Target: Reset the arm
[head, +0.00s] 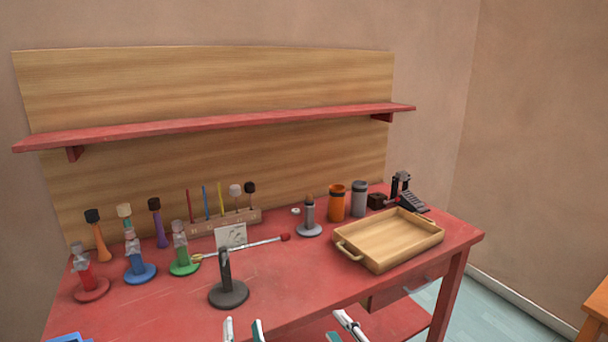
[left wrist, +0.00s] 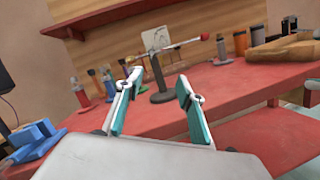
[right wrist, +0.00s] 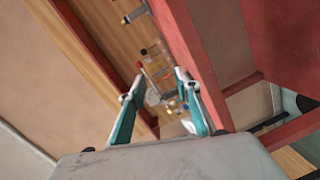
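A dark stand (head: 228,293) with a round base stands near the middle of the red table. A thin silver arm (head: 258,244) with a red tip (head: 286,237) lies across its top, slanting up slightly to the right. In the left wrist view, the silver arm (left wrist: 185,43) and the stand (left wrist: 160,97) show beyond the fingers. My left gripper (head: 243,331) is open and empty at the front table edge, apart from the stand. My right gripper (head: 342,328) is at the front edge, lower right; its fingers (right wrist: 155,90) are apart and empty in the right wrist view.
The red table (head: 165,318) holds several coloured stands and mallets at left, and a rack (head: 225,220) at the back. A wooden tray (head: 390,240), an orange canister (head: 337,203) and a black pedal (head: 410,198) stand at right. A red shelf (head: 215,124) hangs above.

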